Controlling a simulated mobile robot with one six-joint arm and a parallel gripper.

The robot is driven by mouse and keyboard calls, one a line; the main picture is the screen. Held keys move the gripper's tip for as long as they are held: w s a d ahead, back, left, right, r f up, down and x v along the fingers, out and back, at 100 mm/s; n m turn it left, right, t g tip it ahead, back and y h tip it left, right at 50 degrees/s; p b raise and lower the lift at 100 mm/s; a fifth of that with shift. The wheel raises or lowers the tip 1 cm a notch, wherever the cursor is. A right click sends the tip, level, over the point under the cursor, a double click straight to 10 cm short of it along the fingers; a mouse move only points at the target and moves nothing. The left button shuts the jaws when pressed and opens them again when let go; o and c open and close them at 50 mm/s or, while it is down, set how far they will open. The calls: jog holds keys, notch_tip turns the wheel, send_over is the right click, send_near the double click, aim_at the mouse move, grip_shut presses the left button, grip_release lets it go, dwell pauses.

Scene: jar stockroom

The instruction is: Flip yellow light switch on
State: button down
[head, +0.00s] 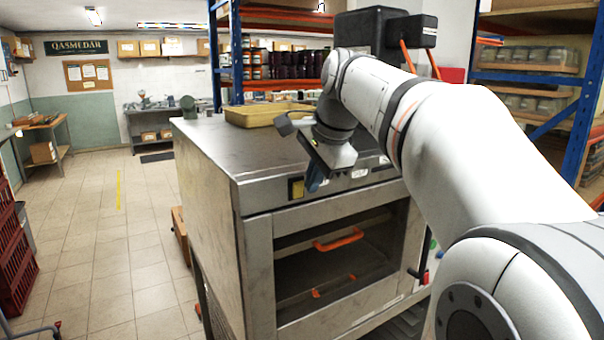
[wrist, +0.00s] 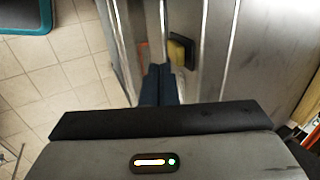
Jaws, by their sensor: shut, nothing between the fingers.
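The yellow light switch (head: 297,188) sits in a dark frame at the left end of the steel oven's (head: 255,225) upper front panel. It also shows in the wrist view (wrist: 179,52), jutting from its black plate. My gripper (head: 314,184) is shut and empty, its dark blue fingers pointing down in front of the panel, just right of the switch in the head view. In the wrist view the fingertips (wrist: 159,70) lie close to the switch, just below and left of it. I cannot tell whether they touch the panel. The switch's position is too small to read.
A yellow tray (head: 262,114) stands on the oven top. The oven's window shows an orange handle (head: 338,239). Blue-framed shelves with jars (head: 285,65) stand behind. Red crates (head: 15,255) are at far left. The tiled floor (head: 115,230) left of the oven is mostly clear.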

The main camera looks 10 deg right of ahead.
jog(key=shift+w+a+r, duration=0.1)
jog(key=shift+w, duration=0.1)
dwell(0.3)
jog(key=w+g+p, duration=0.1)
jog(key=p, duration=0.2)
jog(key=shift+w+a+r, duration=0.1)
jog(key=shift+a+r, duration=0.05)
jog(key=shift+a, duration=0.05)
jog(key=shift+r, duration=0.15)
jog(key=shift+r+p, duration=0.75)
jog(key=shift+p, duration=0.25)
jog(key=shift+s+d, duration=0.1)
jog(key=shift+s, duration=0.1)
